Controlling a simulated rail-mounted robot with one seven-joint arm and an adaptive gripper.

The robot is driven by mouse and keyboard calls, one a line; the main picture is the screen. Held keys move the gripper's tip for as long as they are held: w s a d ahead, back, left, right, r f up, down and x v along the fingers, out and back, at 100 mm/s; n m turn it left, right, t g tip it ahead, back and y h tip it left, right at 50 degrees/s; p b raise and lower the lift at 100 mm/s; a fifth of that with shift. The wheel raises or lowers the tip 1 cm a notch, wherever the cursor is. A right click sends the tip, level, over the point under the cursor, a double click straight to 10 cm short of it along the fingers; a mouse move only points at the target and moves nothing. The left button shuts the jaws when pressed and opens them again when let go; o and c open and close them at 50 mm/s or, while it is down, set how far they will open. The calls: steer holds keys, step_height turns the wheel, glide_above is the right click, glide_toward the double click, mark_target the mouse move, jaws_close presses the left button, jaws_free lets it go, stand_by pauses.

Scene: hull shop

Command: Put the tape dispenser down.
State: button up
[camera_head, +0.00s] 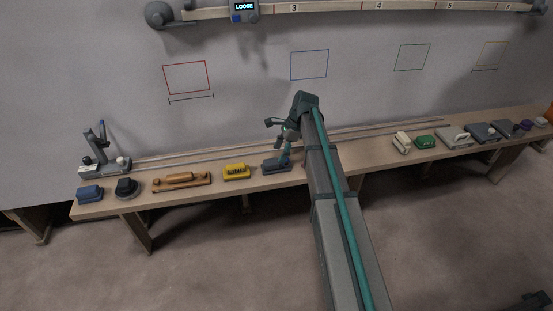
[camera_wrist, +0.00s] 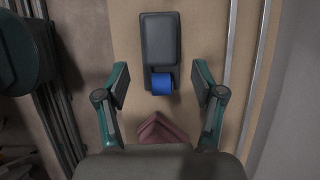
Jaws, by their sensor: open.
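The tape dispenser (camera_wrist: 160,38) has a dark grey body with a blue roll (camera_wrist: 161,84) at its near end. It appears to rest on the wooden bench (camera_wrist: 127,30) and also shows in the head view (camera_head: 272,167), partly covered by my gripper. My gripper (camera_wrist: 162,78) is open, with one finger on each side of the blue roll's end and a visible gap on both sides. In the head view my gripper (camera_head: 286,153) is just above the dispenser. I cannot tell the exact height between them.
A yellow item (camera_head: 236,172) and an orange-brown tool (camera_head: 181,181) lie left of the dispenser. Cream (camera_head: 402,142) and green (camera_head: 425,142) items lie to the right beyond a clear bench stretch. A dull red wedge shape (camera_wrist: 162,130) shows below the fingers. Rails run along the bench's back.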

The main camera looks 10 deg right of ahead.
steer(key=v, duration=0.6)
steer(key=shift+r, duration=0.4)
steer(key=shift+d, duration=0.15)
